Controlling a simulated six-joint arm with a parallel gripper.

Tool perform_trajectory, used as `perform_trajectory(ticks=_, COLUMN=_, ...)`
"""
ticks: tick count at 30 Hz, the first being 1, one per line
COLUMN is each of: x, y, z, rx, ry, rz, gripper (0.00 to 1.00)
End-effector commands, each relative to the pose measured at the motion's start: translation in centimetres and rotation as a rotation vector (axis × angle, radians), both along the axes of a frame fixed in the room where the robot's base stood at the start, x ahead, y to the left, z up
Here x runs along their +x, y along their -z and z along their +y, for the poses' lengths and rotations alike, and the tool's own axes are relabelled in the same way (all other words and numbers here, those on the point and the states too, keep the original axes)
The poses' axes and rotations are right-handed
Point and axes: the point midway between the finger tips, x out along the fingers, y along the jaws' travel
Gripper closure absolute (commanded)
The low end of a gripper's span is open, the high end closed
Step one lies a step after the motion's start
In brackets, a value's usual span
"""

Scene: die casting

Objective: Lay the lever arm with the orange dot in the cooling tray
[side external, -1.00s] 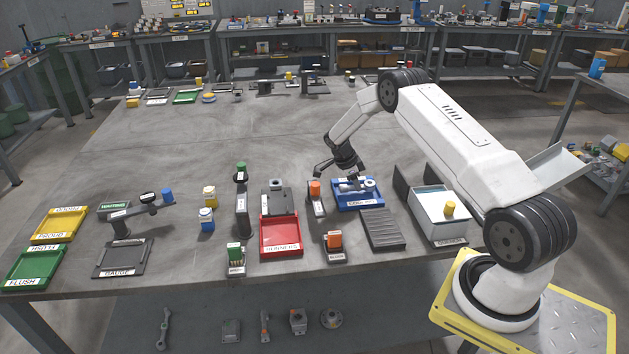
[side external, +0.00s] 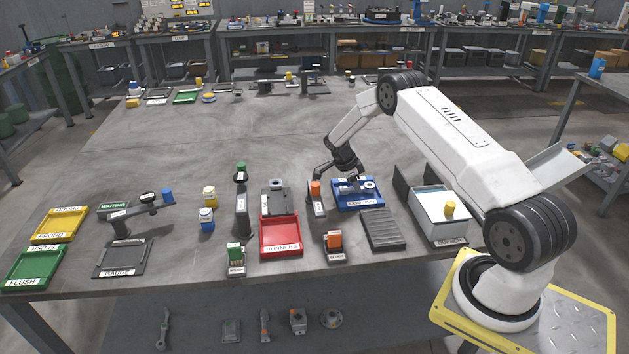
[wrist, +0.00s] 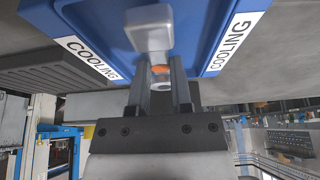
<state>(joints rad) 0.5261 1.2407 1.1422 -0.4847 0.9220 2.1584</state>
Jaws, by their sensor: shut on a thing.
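The blue cooling tray (side external: 357,207) stands right of the middle of the table, with its COOLING label on the front. It fills the top of the wrist view (wrist: 205,30). My gripper (wrist: 161,76) is shut on the grey lever arm (wrist: 150,38), its two fingers on either side of the narrow end. The orange dot shows between the fingers. The lever arm's wide end reaches over the tray. In the side view my gripper (side external: 350,176) points down at the tray. I cannot tell whether the lever arm touches the tray floor.
A stand with an orange top (side external: 316,198) is close left of the tray. A ribbed dark plate (side external: 382,230) lies in front, and a pale bin (side external: 438,212) stands to the right. A red RUNNERS tray (side external: 281,237) is further left.

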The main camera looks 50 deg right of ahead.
Motion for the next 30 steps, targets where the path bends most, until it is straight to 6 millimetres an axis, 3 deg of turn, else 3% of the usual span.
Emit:
perform_trajectory(ticks=8, x=0.05, y=0.25, z=-0.03, rx=-0.001, ry=0.000, rz=-0.001, gripper=1.00)
perform_trajectory(ticks=9, x=0.04, y=0.27, z=-0.03, rx=-0.001, ry=0.000, rz=-0.001, gripper=0.71)
perform_trajectory(ticks=12, x=0.04, y=0.26, z=-0.03, rx=-0.001, ry=0.000, rz=-0.001, gripper=0.39)
perform_trajectory(ticks=13, x=0.04, y=0.26, z=-0.02, rx=-0.001, ry=0.000, rz=-0.001, gripper=0.33)
perform_trajectory(ticks=19, x=0.01, y=0.29, z=-0.01, rx=0.000, ry=0.000, rz=0.000, gripper=0.33)
perform_trajectory(ticks=20, x=-0.04, y=0.38, z=0.03, rx=0.001, ry=0.000, rz=0.001, gripper=0.30)
perform_trajectory(ticks=22, x=-0.05, y=0.39, z=0.04, rx=0.001, ry=0.000, rz=0.001, gripper=0.09)
perform_trajectory(ticks=30, x=-0.04, y=0.36, z=0.03, rx=0.001, ry=-0.001, rz=0.001, gripper=0.09)
